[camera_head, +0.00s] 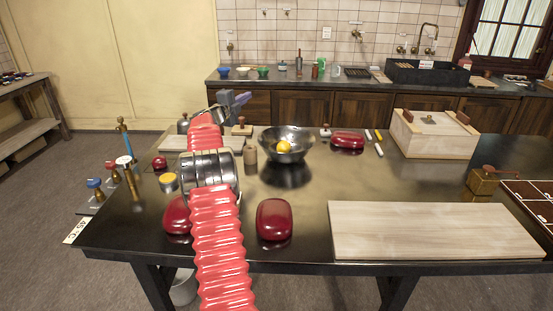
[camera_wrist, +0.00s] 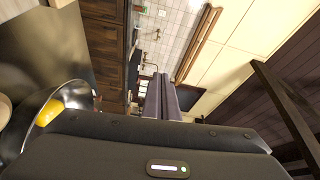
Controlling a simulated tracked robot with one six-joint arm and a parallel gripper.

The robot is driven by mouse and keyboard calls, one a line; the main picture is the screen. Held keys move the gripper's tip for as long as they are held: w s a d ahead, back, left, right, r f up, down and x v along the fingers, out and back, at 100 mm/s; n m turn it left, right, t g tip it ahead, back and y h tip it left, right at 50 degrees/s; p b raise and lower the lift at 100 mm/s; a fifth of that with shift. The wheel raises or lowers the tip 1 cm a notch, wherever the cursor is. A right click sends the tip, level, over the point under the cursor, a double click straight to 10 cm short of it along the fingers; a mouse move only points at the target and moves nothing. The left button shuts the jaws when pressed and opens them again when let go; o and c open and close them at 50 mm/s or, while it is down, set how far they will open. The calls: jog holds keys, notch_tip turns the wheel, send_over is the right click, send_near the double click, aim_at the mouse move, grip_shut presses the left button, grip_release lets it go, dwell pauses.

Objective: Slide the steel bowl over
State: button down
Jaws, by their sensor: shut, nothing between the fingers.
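The steel bowl (camera_head: 297,140) stands upright on the dark glossy table (camera_head: 320,184), back of its middle, with a yellow fruit (camera_head: 284,147) inside it. The bowl also shows at the left edge of the wrist view (camera_wrist: 72,92), with the yellow fruit (camera_wrist: 48,112) in it. My gripper (camera_head: 243,99) is raised above the table's back edge, left of the bowl and apart from it. In the wrist view the fingers (camera_wrist: 168,92) are closed together with nothing between them.
A dark red box (camera_head: 348,140) is right of the bowl. A small brown cup (camera_head: 250,154) stands just left of it. Another red box (camera_head: 274,219) lies in front. A pale board (camera_head: 430,231) and a wooden box (camera_head: 433,136) occupy the right side. Bare table lies before the bowl.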

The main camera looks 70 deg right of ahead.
jog(key=s+d+f+m+g, duration=0.1)
jog(key=s+f+m+g, duration=0.1)
jog(key=s, duration=0.3)
jog(key=s+d+f+m+g+y, duration=0.1)
jog(key=s+d+f+m+g, duration=0.1)
jog(key=s, duration=0.3)
jog(key=shift+d+f, duration=0.15)
jog(key=shift+f, duration=0.75)
jog(key=shift+s, duration=0.1)
send_over(286, 154)
jog(key=v, duration=0.6)
jog(key=f, duration=1)
jog(key=shift+s+d, duration=0.2)
jog(key=shift+d, duration=0.05)
jog(key=shift+w+d+r, duration=0.15)
jog(key=shift+d, duration=0.25)
jog(key=shift+w, duration=0.1)
